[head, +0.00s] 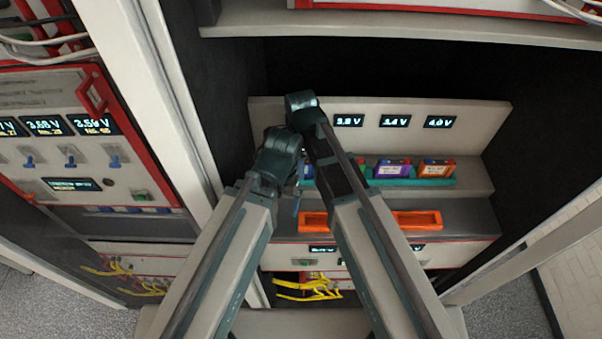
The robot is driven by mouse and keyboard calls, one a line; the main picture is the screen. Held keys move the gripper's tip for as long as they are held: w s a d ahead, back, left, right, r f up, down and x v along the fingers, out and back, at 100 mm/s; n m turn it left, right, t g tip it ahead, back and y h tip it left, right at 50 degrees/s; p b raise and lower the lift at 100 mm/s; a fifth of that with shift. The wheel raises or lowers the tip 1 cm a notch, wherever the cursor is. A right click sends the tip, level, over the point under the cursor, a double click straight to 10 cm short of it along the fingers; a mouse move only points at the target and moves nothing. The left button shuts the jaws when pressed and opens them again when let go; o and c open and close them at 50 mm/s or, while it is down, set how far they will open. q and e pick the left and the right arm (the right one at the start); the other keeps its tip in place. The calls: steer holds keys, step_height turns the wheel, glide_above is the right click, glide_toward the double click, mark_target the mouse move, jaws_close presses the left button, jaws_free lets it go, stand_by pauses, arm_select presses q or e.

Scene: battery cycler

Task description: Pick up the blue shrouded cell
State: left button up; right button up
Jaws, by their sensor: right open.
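A small blue block, which looks like the blue shrouded cell (308,171), shows in the gap between my two arms, at the left part of the teal rack (405,182). Most of it is hidden by my arms. My right gripper (298,188) shows only as a narrow dark sliver in that gap, close to the blue block. It is open, and I cannot tell whether it touches the block. My left arm reaches in from the lower left, and its gripper is hidden behind the arm links.
A purple cell (392,168) and an orange cell (436,168) stand in the rack, with a red one partly hidden beside them. Orange trays (416,219) lie on the shelf below. A display panel (395,138) stands behind. A cabinet wall (200,120) bounds the left.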

steer(key=shift+r, duration=0.1)
jaws_close()
stand_by(1.2)
